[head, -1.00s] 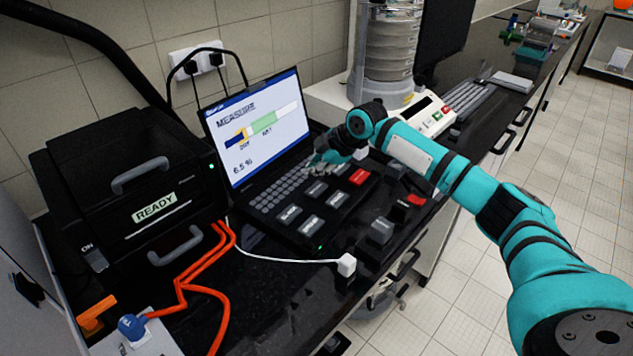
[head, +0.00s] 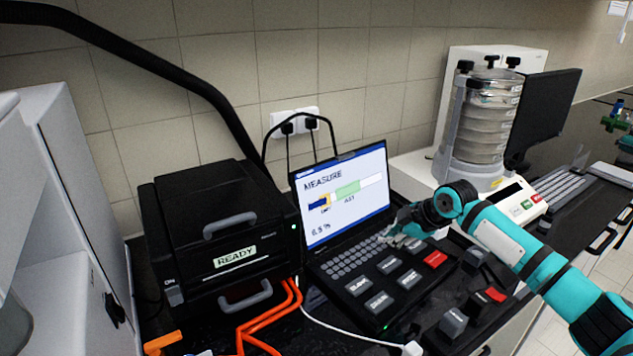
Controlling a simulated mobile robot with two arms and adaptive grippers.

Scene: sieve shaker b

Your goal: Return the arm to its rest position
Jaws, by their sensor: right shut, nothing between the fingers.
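My right arm (head: 512,243), teal with black joints, comes in from the lower right. Its gripper (head: 392,238) is shut and empty, over the upper part of the key panel on the laptop-like console (head: 345,268). I cannot tell whether the fingertips touch a key. The console's screen (head: 343,194) reads MEASURE, with a coloured bar and a percentage below it. A red key (head: 435,259) and several grey keys lie in front of the gripper. My left gripper does not show.
A black box-shaped device (head: 215,225) marked READY stands left of the console. The sieve shaker (head: 485,125) stands behind the arm, with a monitor (head: 545,112) to its right. Orange tubes (head: 268,322) and a white cable (head: 345,335) run along the front. Dark blocks (head: 453,323) sit at the lower right.

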